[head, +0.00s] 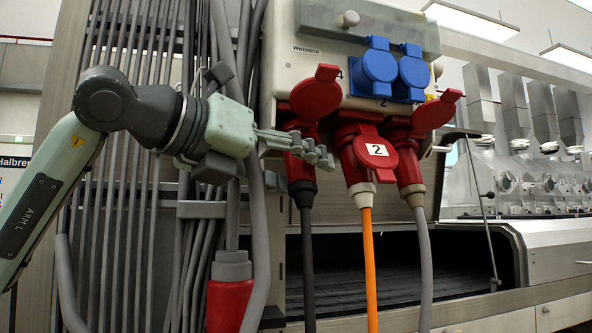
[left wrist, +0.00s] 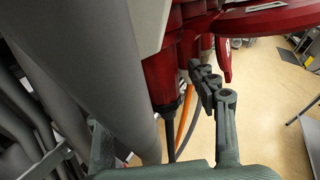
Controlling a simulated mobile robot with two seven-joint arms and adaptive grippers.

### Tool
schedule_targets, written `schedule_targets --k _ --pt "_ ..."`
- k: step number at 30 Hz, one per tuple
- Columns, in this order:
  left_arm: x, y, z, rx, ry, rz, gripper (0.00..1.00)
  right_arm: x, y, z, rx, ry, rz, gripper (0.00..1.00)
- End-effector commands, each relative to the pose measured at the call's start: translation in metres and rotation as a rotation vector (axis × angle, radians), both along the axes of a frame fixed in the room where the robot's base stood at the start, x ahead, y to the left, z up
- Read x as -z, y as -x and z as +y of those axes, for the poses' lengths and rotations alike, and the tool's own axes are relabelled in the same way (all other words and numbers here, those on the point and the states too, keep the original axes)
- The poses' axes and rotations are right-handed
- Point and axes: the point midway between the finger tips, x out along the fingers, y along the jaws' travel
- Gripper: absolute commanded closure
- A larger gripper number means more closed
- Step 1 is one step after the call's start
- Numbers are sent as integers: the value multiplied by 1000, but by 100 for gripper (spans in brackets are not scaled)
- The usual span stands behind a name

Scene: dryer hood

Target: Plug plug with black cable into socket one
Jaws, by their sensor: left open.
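The red plug with black cable (head: 301,171) hangs upright below the leftmost red socket, whose lid (head: 316,92) stands open. I take this as socket one; its number is not clearly readable. The black cable (head: 307,255) runs straight down. My left gripper (head: 308,150) reaches in from the left, open, with finger parts across the front of the plug's top. They hide where plug and socket meet, so I cannot tell if it is seated. In the left wrist view, the plug (left wrist: 160,78) is left of the visible finger (left wrist: 228,115); the other finger is mostly hidden.
Socket two's red lid (head: 377,152) is beside it, with an orange cable (head: 369,260) below. A third red socket (head: 407,150) has a grey cable. Two blue sockets (head: 376,70) sit above. Thick grey hoses (head: 256,220) run close to my gripper.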

Motion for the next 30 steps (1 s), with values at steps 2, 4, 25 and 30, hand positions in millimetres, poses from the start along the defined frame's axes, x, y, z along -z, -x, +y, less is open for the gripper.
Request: schedule_targets --k 2,4,25,30 --pt "1 0 0 0 -1 1 42 0 0 0 0 0 0 42" --pt "1 0 0 1 -2 3 42 0 0 0 0 0 0 42" --pt "-19 79 76 -2 0 -1 42 0 0 0 0 0 0 42" --pt "-20 86 81 0 -1 1 42 0 0 0 0 0 0 42"
